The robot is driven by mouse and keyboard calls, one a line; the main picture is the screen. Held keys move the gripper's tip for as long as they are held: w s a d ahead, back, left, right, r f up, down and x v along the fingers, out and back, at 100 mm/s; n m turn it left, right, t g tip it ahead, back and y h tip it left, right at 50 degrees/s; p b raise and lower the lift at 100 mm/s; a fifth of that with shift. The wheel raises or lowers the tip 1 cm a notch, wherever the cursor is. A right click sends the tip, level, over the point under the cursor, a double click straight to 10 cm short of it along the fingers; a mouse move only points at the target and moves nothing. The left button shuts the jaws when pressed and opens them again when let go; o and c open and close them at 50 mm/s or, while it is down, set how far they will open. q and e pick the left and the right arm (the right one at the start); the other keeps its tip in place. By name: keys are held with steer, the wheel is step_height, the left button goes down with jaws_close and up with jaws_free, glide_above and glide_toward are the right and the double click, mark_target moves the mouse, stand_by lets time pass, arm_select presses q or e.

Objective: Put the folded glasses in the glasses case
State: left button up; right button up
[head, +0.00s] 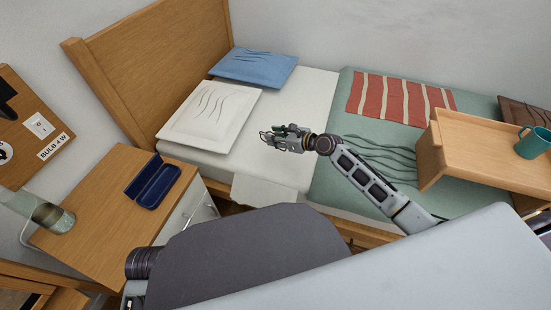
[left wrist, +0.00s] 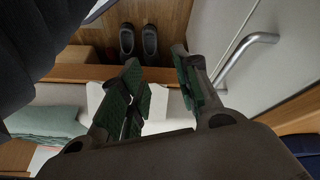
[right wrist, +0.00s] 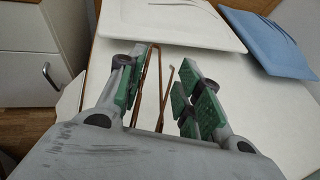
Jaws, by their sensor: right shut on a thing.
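The glasses case (head: 153,181) is dark blue and lies open and empty-looking on the wooden nightstand at the left of the head view. My right gripper (head: 272,137) is over the white bed sheet, to the right of the case. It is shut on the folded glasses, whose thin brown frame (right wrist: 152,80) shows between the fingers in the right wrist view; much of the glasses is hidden. My left gripper (left wrist: 157,66) has its fingers apart with nothing between them, beside the nightstand's front. In the head view it is hidden behind my body.
The nightstand (head: 100,215) has a glass lamp (head: 50,214) on it and a drawer handle (left wrist: 245,55) on its white front. Pillows (head: 210,112), a bed tray (head: 475,150) and a teal mug (head: 532,143) are on the bed. Shoes (left wrist: 138,42) stand on the floor.

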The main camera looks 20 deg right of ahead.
mark_target(276, 158)
steer(key=shift+f, duration=0.15)
